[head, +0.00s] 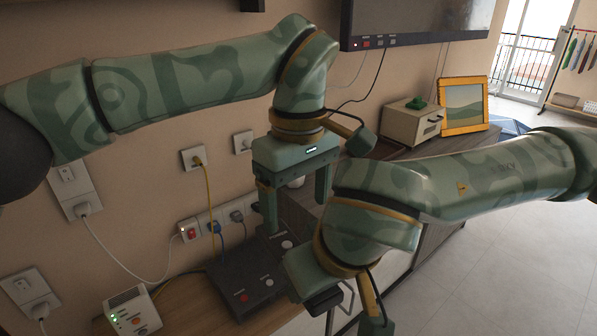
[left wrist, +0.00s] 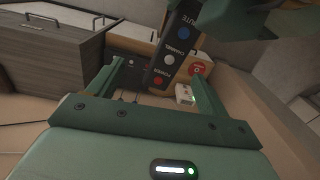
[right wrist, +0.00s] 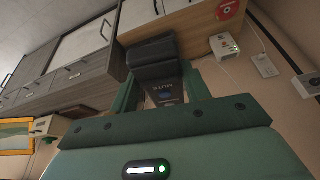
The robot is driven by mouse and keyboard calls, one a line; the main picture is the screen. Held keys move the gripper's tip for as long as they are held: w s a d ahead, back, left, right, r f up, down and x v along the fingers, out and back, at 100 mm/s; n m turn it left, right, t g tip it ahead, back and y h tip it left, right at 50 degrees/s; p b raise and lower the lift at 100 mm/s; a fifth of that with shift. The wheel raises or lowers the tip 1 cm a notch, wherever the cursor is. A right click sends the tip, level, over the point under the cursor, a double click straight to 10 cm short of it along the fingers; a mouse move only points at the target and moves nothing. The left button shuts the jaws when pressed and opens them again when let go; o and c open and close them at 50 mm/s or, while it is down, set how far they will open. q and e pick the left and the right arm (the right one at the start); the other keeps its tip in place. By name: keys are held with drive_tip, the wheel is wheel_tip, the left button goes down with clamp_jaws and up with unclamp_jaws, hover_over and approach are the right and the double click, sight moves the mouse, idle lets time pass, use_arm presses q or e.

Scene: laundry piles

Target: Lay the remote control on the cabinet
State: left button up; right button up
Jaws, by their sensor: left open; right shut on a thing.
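The remote control is long and dark with blue, white and red buttons.
A white device (head: 132,311) with green lights stands at the lower left. Sockets and a yellow cable (head: 208,205) line the wall. A small drawer box (head: 411,122) and a yellow-framed picture (head: 463,105) stand at the far end, below the screen (head: 415,20).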

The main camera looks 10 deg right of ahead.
sight(298, 242)
use_arm(q)
wheel_tip(298, 242, down, 6)
drive_tip(key=shift+f, duration=0.15)
use_arm(e)
drive_tip(key=shift+r, duration=0.1)
use_arm(q)
clamp_jaws()
use_arm(e)
drive_tip(key=shift+o, duration=0.5)
use_arm(q)
drive_tip(key=shift+d, duration=0.1)
use_arm(e)
drive_tip(key=shift+c, duration=0.4)
use_arm(q)
unclamp_jaws()
